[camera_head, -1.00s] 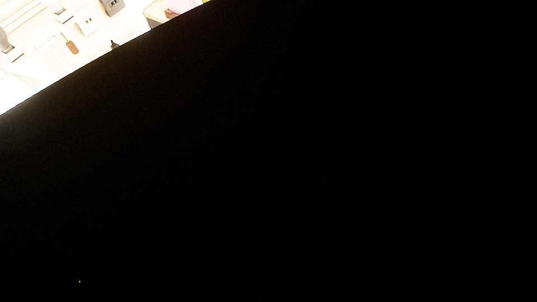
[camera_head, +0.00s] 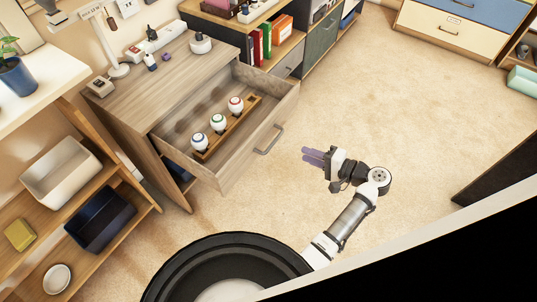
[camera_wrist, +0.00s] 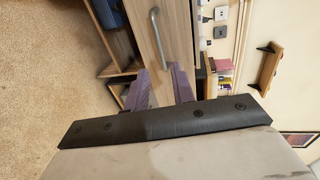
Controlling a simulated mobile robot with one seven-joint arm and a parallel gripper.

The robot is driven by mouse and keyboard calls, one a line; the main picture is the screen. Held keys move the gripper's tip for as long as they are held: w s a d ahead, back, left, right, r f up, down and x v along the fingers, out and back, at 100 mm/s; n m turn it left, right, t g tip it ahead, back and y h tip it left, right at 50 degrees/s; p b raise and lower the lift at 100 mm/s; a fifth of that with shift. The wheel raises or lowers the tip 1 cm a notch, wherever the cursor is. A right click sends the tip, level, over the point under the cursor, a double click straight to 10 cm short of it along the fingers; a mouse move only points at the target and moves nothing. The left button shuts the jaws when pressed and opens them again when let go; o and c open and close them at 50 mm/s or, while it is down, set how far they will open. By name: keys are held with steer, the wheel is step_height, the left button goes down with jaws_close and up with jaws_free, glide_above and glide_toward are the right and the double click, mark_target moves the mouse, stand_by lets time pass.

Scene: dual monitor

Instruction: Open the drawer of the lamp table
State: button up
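The lamp table (camera_head: 135,88) is a grey-brown wooden cabinet with a white desk lamp (camera_head: 117,68) standing on it. Its drawer (camera_head: 240,163) is pulled well out, and three white balls with coloured marks sit in a wooden holder (camera_head: 227,131) inside. The metal bar handle (camera_head: 269,140) is on the drawer's front; it also shows in the wrist view (camera_wrist: 160,38). My gripper (camera_head: 308,156) is to the right of the drawer front, apart from the handle. In the wrist view its two purple fingers (camera_wrist: 160,86) are apart with nothing between them.
A shelf unit (camera_head: 146,205) with bins stands at the left. A low bookcase (camera_head: 292,52) stands behind the table. A cabinet with blue and cream drawers (camera_head: 450,30) is at the far right. Carpet (camera_head: 400,110) is clear to the right. A dark edge fills the lower right.

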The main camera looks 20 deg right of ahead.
steer(key=p+x, duration=0.2)
steer(key=x, duration=1.1)
steer(key=shift+w+a+f, duration=0.1)
steer(key=shift+w, duration=0.2)
steer(key=shift+c, duration=0.5)
jaws_close()
